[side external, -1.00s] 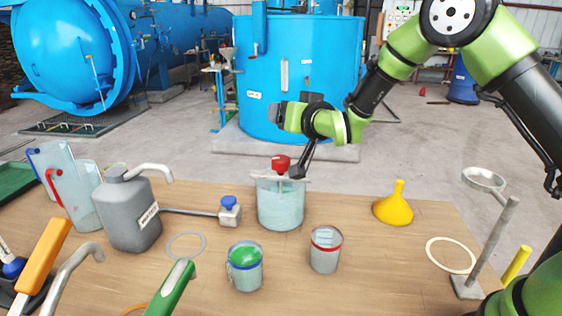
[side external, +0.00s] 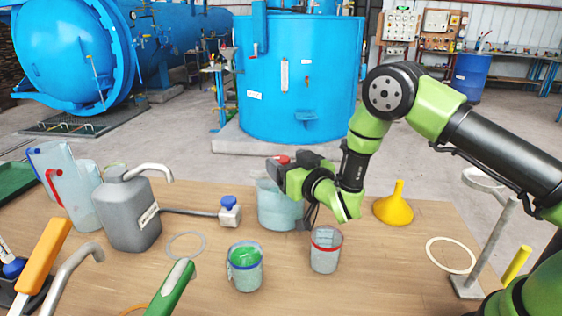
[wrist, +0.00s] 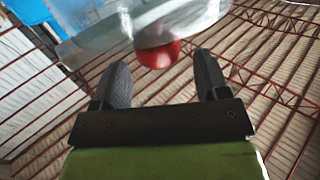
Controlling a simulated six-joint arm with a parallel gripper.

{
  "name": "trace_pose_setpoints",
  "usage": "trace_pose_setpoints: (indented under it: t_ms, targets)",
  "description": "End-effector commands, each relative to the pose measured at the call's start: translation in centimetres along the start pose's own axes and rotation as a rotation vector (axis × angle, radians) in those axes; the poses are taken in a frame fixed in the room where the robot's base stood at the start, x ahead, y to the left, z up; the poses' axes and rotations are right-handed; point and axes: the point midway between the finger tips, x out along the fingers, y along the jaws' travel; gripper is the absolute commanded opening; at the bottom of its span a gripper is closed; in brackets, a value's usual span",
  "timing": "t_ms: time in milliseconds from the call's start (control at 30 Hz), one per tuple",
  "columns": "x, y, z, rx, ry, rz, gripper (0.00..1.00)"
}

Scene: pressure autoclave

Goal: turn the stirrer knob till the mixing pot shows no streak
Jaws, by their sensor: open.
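The mixing pot (side external: 277,208) is a clear vessel of pale blue-green contents on the wooden table. Its red stirrer knob (side external: 283,159) shows just above my gripper (side external: 278,176) in the side view. My gripper and wrist cover the pot's right and upper part, so I cannot tell whether a streak shows. In the wrist view the red knob (wrist: 158,55) lies between the tips of my open gripper (wrist: 160,66), with a visible gap to each finger. The pot (wrist: 145,14) fills the top of that view, blurred.
A red-rimmed cup (side external: 325,262) stands just in front of my wrist. A yellow funnel (side external: 395,207) stands to the right. A blue-knobbed valve (side external: 229,212) and grey jug (side external: 128,213) stand left. A green-topped cup (side external: 245,275) is in front.

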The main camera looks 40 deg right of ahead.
Motion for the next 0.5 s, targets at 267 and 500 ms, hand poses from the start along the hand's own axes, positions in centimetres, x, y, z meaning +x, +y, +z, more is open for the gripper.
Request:
trace_pose_setpoints:
  t_ms: [267, 500]
  targets:
    - [2.3, 0.0, 0.9, 0.003, 0.003, 0.001, 0.68]
    - [3.0, 0.0, 0.9, 0.001, -0.001, 0.0, 0.68]
